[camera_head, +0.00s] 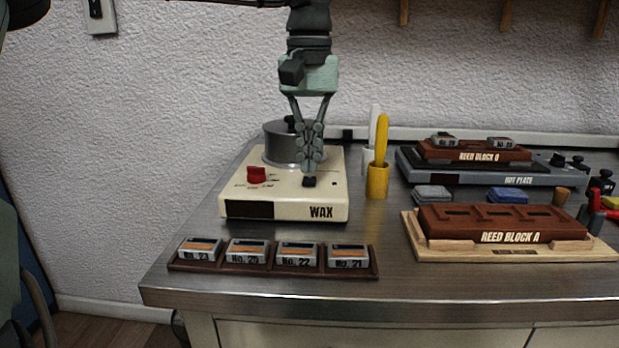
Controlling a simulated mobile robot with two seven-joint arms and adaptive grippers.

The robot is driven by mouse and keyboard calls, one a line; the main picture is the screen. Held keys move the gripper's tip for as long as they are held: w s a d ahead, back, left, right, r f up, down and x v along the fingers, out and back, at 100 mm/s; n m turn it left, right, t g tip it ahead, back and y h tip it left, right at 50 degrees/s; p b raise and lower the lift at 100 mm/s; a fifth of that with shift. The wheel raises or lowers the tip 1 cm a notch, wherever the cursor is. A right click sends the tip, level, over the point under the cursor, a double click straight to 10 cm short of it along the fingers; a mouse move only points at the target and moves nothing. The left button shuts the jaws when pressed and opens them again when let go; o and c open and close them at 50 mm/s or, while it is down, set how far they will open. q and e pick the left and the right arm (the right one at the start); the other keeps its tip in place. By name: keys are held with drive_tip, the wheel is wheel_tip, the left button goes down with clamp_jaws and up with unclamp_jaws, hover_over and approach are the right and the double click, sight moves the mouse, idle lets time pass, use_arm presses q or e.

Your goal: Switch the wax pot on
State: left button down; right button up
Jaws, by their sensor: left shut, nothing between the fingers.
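The wax pot (284,208) is a cream box labelled WAX on the left part of the metal bench. A grey lidded pot (281,149) sits on its back part. A red knob (256,174) is on the left of its top face, with small markings around it. A small black switch (309,182) is on the right of its top face. My left gripper (309,170) points straight down with its fingers together and empty. Its fingertips are right at the black switch; I cannot tell whether they touch it. My right gripper is not in view.
A rack (272,269) with several numbered reed tins lies in front. A yellow holder (377,181) stands right of the pot. Reed block A (500,223) is at front right; the hot plate (490,167) with reed block B is behind it. Bare bench lies between rack and reed block A.

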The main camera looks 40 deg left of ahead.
sight(309, 181)
use_arm(q)
drive_tip(key=shift+f+b, duration=0.6)
drive_tip(key=shift+f, duration=0.55)
idle(0.7)
wheel_tip(309, 181, up, 5)
drive_tip(key=p, duration=0.5)
drive_tip(key=shift+r, duration=1)
